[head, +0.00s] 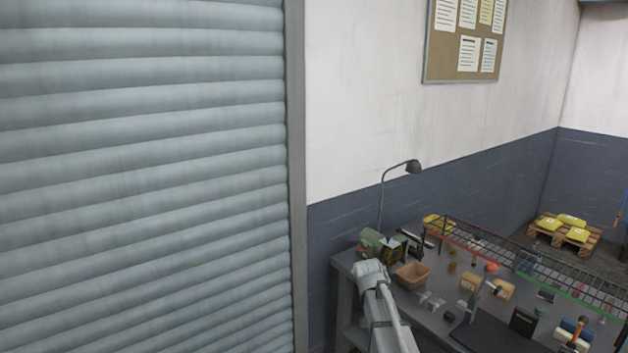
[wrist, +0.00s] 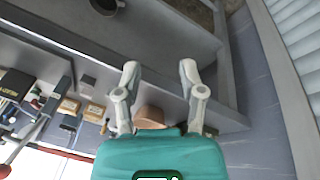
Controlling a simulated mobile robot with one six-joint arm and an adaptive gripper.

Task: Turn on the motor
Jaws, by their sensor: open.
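My gripper (wrist: 160,70) is open and empty in the wrist view, its two pale fingers spread apart in front of a teal body. Part of the workbench shows beyond the fingers. In the head view my arm reaches up to the bench's left end. A green shape (head: 371,242) shows just beyond it there, beneath the desk lamp. I cannot tell whether it is a machine such as the motor or part of my gripper. No switch can be made out. No motor can be identified for certain in the wrist view.
The workbench (head: 344,262) holds a tan bin (head: 412,276), small boxes and several tools, with a wire rack (head: 490,243) along its back. The desk lamp (head: 413,166) rises behind its left end. A roller shutter (head: 140,170) fills the left. A pallet (head: 590,236) with yellow sacks stands far right.

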